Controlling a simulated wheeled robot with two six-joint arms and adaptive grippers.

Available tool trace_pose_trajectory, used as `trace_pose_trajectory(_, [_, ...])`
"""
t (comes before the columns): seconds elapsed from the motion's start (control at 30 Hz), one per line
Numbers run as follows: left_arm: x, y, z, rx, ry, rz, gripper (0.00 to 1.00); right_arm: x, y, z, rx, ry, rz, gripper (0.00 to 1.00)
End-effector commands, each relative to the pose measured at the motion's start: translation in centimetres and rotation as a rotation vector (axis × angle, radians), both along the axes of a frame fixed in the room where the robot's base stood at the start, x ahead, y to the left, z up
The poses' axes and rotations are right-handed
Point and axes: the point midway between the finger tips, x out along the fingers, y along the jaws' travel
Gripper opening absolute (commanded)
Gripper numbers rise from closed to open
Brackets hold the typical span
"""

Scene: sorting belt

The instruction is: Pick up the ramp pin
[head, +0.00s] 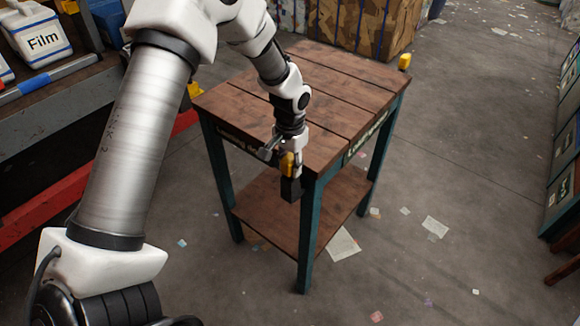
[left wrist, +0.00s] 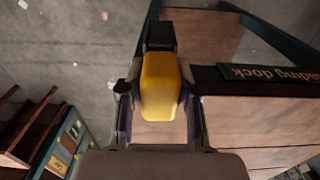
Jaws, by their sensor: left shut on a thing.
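The ramp pin, a yellow rounded piece (head: 287,164), is at the near corner of the wooden table, just outside its edge. It also shows large in the left wrist view (left wrist: 160,85), between the two fingers. My left gripper (head: 290,160) points down at that corner and is shut on the yellow piece. A black block (head: 291,188) shows directly below the yellow piece; whether they are joined, I cannot tell. The fingers partly hide the yellow piece in the head view. My right gripper is in neither view.
The wooden table (head: 335,80) has a bare top, green legs and a lower shelf (head: 270,215). A second yellow piece (head: 404,62) is at its far right corner. A shelf with a Film container (head: 42,40) stands at left. Paper scraps litter the open floor.

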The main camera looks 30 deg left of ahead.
Motion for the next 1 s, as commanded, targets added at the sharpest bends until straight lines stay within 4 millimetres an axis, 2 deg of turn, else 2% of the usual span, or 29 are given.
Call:
trace_pose_trajectory(0.27, [0.1, 0.0, 4.7, 0.000, -0.007, 0.000, 0.00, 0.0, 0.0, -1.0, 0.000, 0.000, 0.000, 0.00])
trace_pose_trajectory(0.6, [0.2, 0.0, 13.9, 0.001, -0.007, 0.000, 0.00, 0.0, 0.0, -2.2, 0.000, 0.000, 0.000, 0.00])
trace_pose_trajectory(0.7, [0.1, 0.0, 15.9, 0.001, -0.005, 0.000, 0.00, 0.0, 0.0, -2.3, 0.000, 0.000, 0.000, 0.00])
trace_pose_trajectory(0.83, [0.1, 0.0, 17.2, 0.001, -0.003, 0.000, 0.00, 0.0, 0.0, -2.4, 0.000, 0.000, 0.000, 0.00])
trace_pose_trajectory(1.0, [0.0, 0.0, 17.5, 0.000, -0.001, 0.000, 0.00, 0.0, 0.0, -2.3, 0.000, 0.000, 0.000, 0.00])
